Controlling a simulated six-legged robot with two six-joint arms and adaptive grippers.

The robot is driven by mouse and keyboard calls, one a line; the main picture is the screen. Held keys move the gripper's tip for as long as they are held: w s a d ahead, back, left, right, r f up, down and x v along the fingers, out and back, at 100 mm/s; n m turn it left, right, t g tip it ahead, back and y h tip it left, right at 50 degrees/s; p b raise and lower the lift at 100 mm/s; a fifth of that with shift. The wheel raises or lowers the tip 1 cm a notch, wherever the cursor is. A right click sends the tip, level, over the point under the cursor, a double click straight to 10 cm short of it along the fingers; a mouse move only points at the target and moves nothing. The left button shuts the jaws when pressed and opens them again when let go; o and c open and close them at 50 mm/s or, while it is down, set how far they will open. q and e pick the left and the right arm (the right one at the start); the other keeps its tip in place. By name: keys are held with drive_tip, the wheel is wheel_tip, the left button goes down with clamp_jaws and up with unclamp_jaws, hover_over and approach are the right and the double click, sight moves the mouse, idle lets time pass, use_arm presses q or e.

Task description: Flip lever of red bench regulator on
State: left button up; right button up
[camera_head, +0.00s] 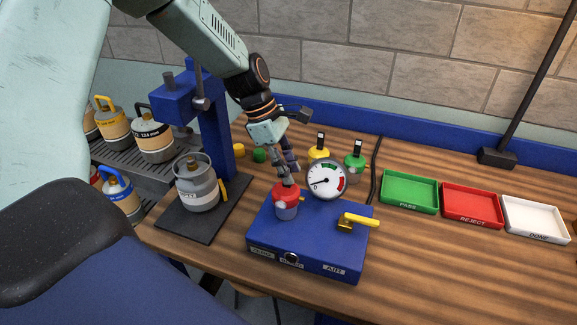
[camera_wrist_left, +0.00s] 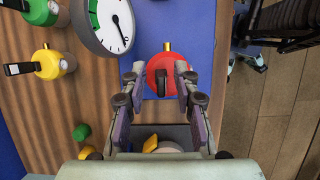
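The red bench regulator (camera_head: 286,203) stands upright on the blue test box (camera_head: 308,245), left of the white round gauge (camera_head: 326,180). In the wrist view the red regulator (camera_wrist_left: 161,76) shows a dark lever (camera_wrist_left: 180,76) on its top and a brass stub at its edge. In the head view my gripper hides this lever. My left gripper (camera_head: 287,170) points down just above the red top. In the wrist view its two fingers (camera_wrist_left: 160,84) are apart, on either side of the red top, with the lever between them. I cannot tell whether they touch it. My right gripper is out of view.
Yellow (camera_head: 318,153) and green (camera_head: 354,164) regulators with upright black levers stand behind the gauge. A yellow-handled valve (camera_head: 358,220) is on the box's right. A grey cylinder (camera_head: 199,190) stands left under a blue press. Green, red and white trays (camera_head: 408,190) lie right.

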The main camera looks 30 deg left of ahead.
use_arm(q)
drive_tip(key=shift+s+a+r, duration=0.1)
drive_tip(key=shift+s+a, duration=0.05)
drive_tip(key=shift+s, duration=0.05)
drive_tip(key=shift+c, duration=1.3)
drive_tip(key=c, duration=0.3)
drive_tip(key=shift+w, duration=0.2)
clamp_jaws()
drive_tip(key=shift+s, duration=0.1)
